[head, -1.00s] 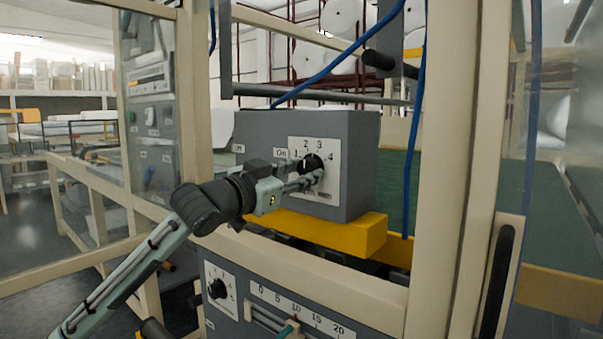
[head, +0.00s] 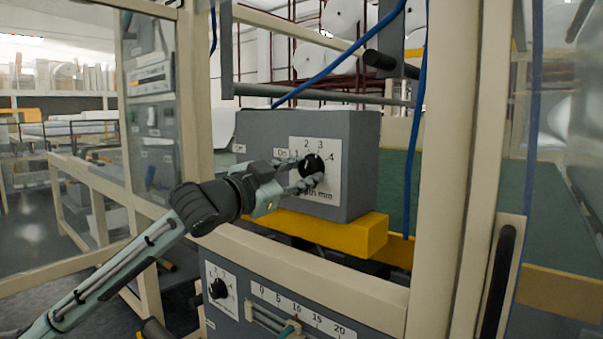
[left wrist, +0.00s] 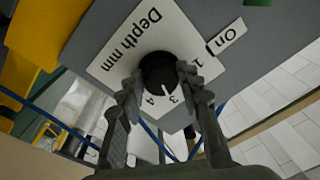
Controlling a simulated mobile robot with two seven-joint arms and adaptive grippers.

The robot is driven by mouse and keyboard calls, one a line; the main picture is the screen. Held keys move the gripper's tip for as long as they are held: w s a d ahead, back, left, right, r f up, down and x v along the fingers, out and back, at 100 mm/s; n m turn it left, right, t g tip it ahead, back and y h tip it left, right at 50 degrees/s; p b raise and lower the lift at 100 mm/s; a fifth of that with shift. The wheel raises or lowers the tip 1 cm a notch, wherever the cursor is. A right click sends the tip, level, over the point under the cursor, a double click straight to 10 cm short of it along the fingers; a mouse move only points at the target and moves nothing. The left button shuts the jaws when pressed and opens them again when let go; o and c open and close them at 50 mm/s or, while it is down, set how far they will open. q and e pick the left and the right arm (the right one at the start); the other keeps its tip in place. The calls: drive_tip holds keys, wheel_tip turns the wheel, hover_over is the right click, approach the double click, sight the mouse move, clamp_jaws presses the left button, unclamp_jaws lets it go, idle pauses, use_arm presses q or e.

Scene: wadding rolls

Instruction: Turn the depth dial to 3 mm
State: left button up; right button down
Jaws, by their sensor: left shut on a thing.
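The depth dial is a round black knob (head: 311,164) on a white plate (head: 331,196) marked 1 to 4, on the front of a grey box (head: 360,165). In the left wrist view the knob (left wrist: 157,70) carries a white pointer line directed at about the 3. The "Depth mm" label (left wrist: 137,41) shows there too. My left gripper (head: 306,174) is shut on the knob. Its two fingers stand on opposite sides of the knob in the left wrist view (left wrist: 158,84). The 2 is hidden in the wrist view. My right gripper is out of view.
A yellow bar (head: 330,235) runs under the grey box. A lower panel holds another black knob (head: 218,288) and a 0 to 20 scale (head: 300,310). Cream frame posts (head: 455,170) and blue cables (head: 412,165) stand close on the right.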

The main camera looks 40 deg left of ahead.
use_arm(q)
drive_tip(key=o, duration=1.2)
drive_tip(key=shift+c, duration=0.2)
drive_tip(key=s, duration=1.2)
drive_tip(key=shift+a+f, duration=0.4)
drive_tip(key=shift+f, duration=0.05)
